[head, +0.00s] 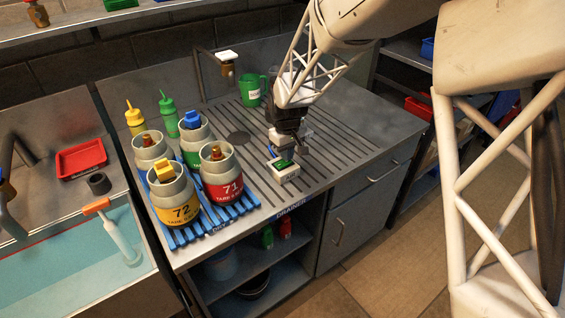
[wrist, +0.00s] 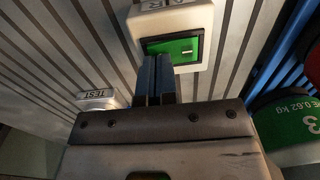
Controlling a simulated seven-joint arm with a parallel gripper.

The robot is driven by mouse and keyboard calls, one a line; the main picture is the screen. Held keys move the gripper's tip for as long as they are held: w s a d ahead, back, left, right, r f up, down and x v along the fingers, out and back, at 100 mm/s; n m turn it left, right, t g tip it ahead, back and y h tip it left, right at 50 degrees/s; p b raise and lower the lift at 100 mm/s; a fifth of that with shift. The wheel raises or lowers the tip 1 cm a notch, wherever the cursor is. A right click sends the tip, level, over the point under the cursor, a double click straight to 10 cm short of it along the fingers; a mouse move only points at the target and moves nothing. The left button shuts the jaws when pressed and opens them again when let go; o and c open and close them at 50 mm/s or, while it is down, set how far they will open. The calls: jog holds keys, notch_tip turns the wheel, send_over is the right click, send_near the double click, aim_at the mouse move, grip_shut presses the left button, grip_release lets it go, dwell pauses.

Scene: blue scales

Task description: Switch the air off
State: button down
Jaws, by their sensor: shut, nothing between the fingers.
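The air switch is a small white box (head: 290,178) on the ribbed drainer, with a green rocker (head: 282,164) on top. In the wrist view the white box (wrist: 143,24) carries upside-down lettering that seems to read AIR, and the green rocker (wrist: 190,48) has a pale mark towards its right end. My gripper (head: 287,153) is over the switch. In the wrist view its blue fingers (wrist: 154,58) are shut together and empty, with their tips at the left part of the rocker's near edge. I cannot tell whether they touch it. The fingers hide part of the rocker.
A box marked TEST (wrist: 97,95) stands close by. Several gas canisters, such as the red-banded 71 (head: 224,190) and yellow-banded 72 (head: 178,212), stand on a blue rack (head: 245,203) to the left. A green mug (head: 250,90) is behind. The drainer's right side is clear.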

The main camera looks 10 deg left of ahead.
jog(key=shift+f, duration=0.5)
dwell(0.5)
jog(key=shift+r, duration=3.55)
jog(key=shift+s+d+r, duration=0.15)
jog(key=shift+d+r, duration=0.15)
jog(key=shift+d, duration=0.05)
jog(key=s+d+r+m+t, duration=0.1)
jog(key=s+d+r+m, duration=0.1)
jog(key=s+d+r, duration=0.6)
jog(key=s+d+r+m, duration=0.2)
jog(key=s+d+r, duration=0.3)
jog(key=d, duration=0.5)
jog(key=s+d+m, duration=0.1)
jog(key=s+d, duration=0.2)
jog(key=s, duration=0.4)
jog(key=s+d+m+t, duration=0.1)
jog(key=s+d, duration=0.3)
jog(key=s, duration=0.4)
jog(key=s+d+m, duration=0.3)
jog(key=s, duration=0.4)
jog(key=shift+s+d+t, duration=0.15)
jog(key=shift+d+t, duration=0.15)
jog(key=shift+d, duration=0.05)
